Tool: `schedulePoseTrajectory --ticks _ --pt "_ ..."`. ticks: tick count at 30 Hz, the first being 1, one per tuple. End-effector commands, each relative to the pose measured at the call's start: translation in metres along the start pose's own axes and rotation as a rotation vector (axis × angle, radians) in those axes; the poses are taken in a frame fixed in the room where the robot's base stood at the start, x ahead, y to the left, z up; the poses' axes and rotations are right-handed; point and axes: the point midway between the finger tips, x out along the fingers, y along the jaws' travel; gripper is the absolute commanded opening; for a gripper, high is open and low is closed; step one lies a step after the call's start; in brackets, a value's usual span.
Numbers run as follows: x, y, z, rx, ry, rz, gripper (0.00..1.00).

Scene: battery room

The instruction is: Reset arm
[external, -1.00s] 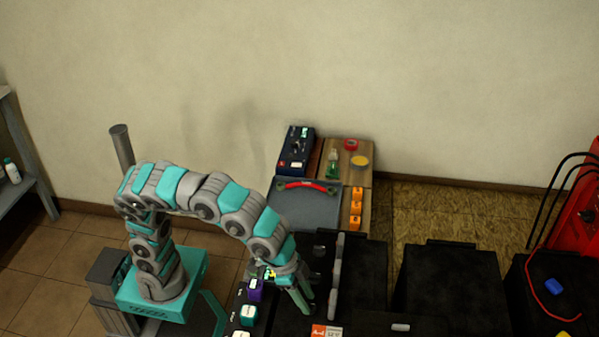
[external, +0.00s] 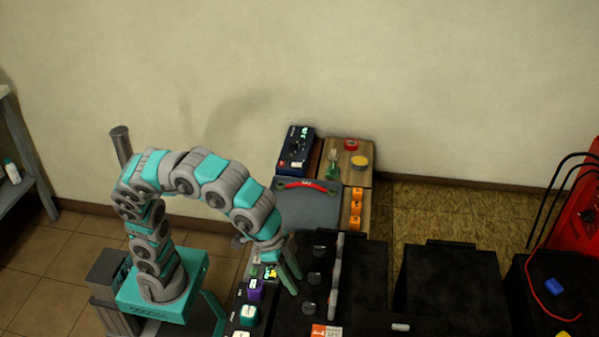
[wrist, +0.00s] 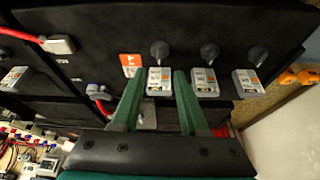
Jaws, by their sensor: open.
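My gripper (external: 291,280) is open, its two green fingers pointing down over the black battery cabinet (external: 365,270) in the external view. My arm arches over from its teal base on the left. In the wrist view the open fingers of my gripper (wrist: 156,88) reach toward a grey-white labelled block (wrist: 159,81) that shows between their tips. Nothing is seen held. I cannot tell how far the fingertips are from the block.
Black knobs (wrist: 209,52) stand above a row of labelled blocks (wrist: 204,82). Teal and purple caps (external: 254,289) sit left of my gripper. A red cabinet (external: 580,225) stands right.

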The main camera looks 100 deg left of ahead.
Motion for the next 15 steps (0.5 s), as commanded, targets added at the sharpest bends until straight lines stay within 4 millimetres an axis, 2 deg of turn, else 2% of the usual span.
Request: schedulePoseTrajectory --ticks 10,13,15 --pt "0.000 -0.002 0.001 -0.002 -0.001 -0.001 0.44" --pt "0.002 -0.013 0.010 -0.019 -0.015 -0.007 0.44" --pt "0.004 -0.028 0.023 -0.041 -0.037 -0.015 0.44"
